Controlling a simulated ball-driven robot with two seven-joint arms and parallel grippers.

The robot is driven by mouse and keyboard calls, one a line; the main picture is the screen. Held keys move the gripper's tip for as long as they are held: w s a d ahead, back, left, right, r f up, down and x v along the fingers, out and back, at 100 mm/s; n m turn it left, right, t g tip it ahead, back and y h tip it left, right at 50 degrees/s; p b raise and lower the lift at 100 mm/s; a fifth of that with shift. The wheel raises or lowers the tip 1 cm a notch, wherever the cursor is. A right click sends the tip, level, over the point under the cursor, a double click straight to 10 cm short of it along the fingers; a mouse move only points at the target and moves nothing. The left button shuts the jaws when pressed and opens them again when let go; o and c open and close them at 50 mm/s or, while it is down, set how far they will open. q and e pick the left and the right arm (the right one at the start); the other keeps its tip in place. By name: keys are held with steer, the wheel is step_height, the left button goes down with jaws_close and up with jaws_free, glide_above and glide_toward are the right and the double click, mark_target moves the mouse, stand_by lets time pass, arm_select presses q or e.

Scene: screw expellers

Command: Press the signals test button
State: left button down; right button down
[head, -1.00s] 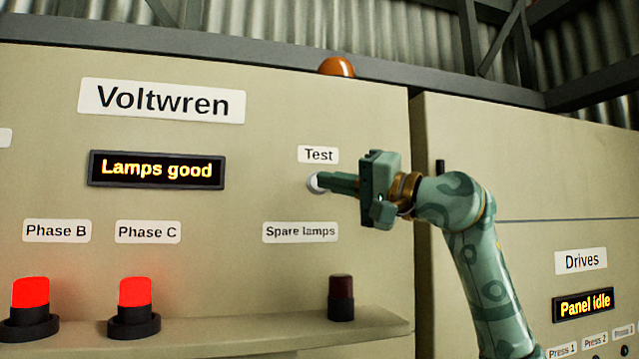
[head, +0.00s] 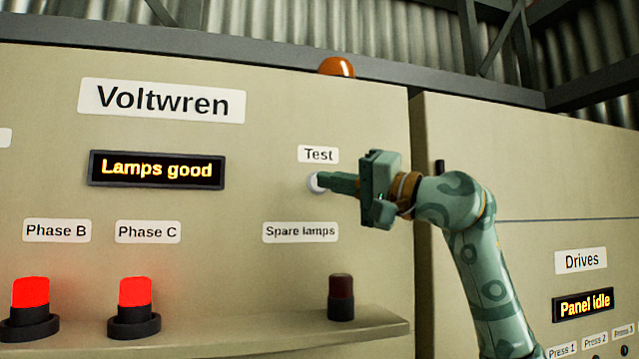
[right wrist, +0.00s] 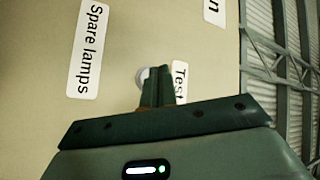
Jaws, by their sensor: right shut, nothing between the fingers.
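The test button is a round pale knob (head: 315,183) on the beige Voltwren panel, just under the "Test" label (head: 319,154). My right gripper (head: 325,183) is shut and empty, with its fingertips at the button in the head view. I cannot tell whether they touch it. In the right wrist view the shut fingers (right wrist: 157,75) cover part of the pale button (right wrist: 142,77), beside the "Test" label (right wrist: 180,82). The panel display (head: 157,170) reads "Lamps good". My left gripper is not in view.
Red lit lamps for Phase B (head: 30,295) and Phase C (head: 134,295) stand on a ledge (head: 240,333). A dark spare lamp (head: 341,295) stands below the gripper. An orange beacon (head: 337,67) sits on top. A "Drives" panel (head: 581,261) showing "Panel idle" is at right.

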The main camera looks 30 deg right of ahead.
steer(key=shift+w, duration=0.15)
stand_by(0.3)
steer(key=shift+w+d+p, duration=0.15)
steer(key=shift+w+p, duration=0.15)
steer(key=shift+p, duration=0.05)
steer(key=shift+w+p, duration=0.4)
stand_by(0.6)
steer(key=shift+s, duration=0.2)
steer(key=shift+s+b, duration=0.3)
steer(key=shift+s, duration=0.3)
